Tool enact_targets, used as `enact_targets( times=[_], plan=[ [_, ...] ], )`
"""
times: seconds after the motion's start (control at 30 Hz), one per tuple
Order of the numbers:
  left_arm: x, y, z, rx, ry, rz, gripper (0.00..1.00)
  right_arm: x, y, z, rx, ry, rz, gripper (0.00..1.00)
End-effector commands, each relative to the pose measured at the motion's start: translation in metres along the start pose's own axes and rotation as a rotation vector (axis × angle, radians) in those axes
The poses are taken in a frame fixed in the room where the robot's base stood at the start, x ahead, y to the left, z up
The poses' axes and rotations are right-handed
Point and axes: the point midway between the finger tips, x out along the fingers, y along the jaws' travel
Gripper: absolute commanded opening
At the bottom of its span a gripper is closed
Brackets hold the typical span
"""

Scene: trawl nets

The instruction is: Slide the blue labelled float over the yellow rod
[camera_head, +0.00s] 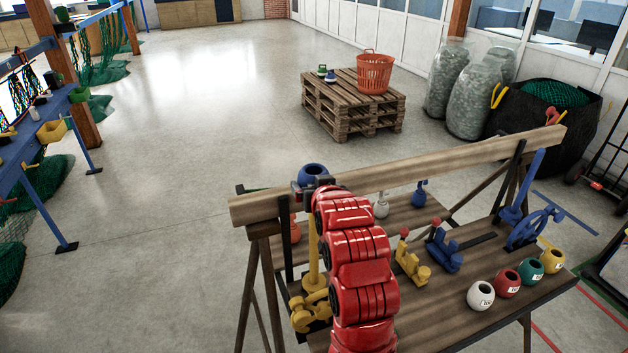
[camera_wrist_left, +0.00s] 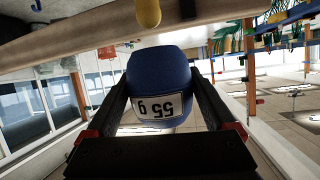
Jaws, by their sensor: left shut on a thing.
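The blue float (camera_head: 313,173) with a dark hole in its top is held above the left end of the wooden beam. In the left wrist view the blue float (camera_wrist_left: 160,82) shows a white "55 g" label, upside down, between the two fingers. My left gripper (camera_head: 306,187) is shut on it. A rounded yellow tip (camera_wrist_left: 148,12) shows at the top of the wrist view, apart from the float. My right gripper is not in view.
The wooden beam (camera_head: 430,164) runs along the bench's far side. White, red, green and yellow floats (camera_head: 480,295) sit at the bench's front right. Yellow and blue clamps (camera_head: 443,250) stand mid-bench. A pallet stack (camera_head: 350,105) with an orange basket (camera_head: 374,72) is behind.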

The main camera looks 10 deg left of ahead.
Motion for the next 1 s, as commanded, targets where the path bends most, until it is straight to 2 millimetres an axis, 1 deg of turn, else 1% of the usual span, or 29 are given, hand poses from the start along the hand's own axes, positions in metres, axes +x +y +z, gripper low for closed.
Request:
enact_targets(
  times=[0.03,0.13,0.2,0.7,0.83,1.0],
  plan=[
    [0.002,0.0,0.005,0.0,-0.001,0.0,0.25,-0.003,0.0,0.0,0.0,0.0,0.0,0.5],
    [0.005,0.001,0.012,-0.001,-0.002,0.0,0.25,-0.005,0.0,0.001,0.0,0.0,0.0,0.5],
    [0.007,0.001,0.018,-0.001,-0.001,0.0,0.25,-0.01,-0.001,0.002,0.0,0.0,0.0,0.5],
    [0.022,0.004,0.054,-0.001,-0.002,0.0,0.25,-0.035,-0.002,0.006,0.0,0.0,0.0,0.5],
    [0.026,0.005,0.062,-0.002,-0.001,0.0,0.25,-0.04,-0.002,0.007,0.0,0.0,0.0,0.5],
    [0.028,0.005,0.067,-0.001,-0.001,-0.001,0.25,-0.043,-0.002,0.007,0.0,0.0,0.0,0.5]
  ],
)
